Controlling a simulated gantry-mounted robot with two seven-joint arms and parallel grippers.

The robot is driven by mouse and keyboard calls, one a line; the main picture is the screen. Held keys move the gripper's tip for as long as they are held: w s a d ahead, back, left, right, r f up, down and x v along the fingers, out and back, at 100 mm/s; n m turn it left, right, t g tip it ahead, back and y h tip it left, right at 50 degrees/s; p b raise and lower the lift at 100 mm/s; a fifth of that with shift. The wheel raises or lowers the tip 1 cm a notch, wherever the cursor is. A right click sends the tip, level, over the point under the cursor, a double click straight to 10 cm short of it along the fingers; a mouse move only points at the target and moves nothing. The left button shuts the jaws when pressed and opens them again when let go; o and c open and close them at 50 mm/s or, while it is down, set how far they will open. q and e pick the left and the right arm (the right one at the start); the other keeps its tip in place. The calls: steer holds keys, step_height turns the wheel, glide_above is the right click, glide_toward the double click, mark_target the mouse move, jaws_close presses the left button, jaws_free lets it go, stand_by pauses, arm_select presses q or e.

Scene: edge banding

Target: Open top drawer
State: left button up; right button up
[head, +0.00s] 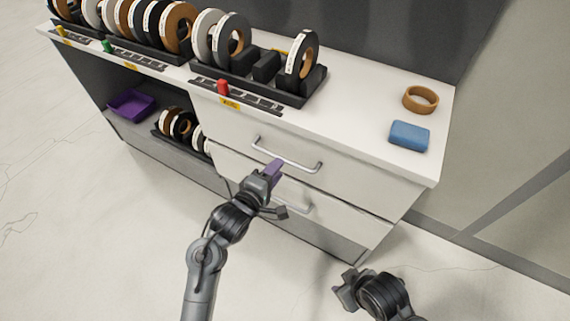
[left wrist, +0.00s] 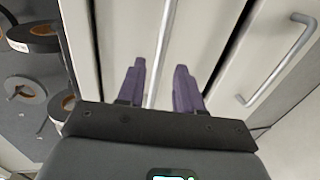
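The white cabinet has a top drawer (head: 345,183) with a silver bar handle (head: 287,160). The drawer front looks flush with the cabinet. My left gripper (head: 275,172) is right at this handle, with purple fingertips. In the left wrist view its two fingers (left wrist: 160,85) are apart, and a handle bar (left wrist: 163,50) runs in the gap between them. I cannot tell if a finger touches the bar. My right gripper (head: 344,291) is low in the head view, in front of the cabinet, away from the drawers; its finger gap is unclear.
A lower drawer (head: 335,217) with its own handle (head: 293,203) lies below; that handle also shows in the left wrist view (left wrist: 285,65). A purple tray (head: 131,105) sits on the open shelf.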

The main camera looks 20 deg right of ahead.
arm_select(q)
steer(key=shift+b+x, duration=1.25)
steer(key=shift+x, duration=1.65)
steer(key=shift+c, duration=0.3)
jaws_close()
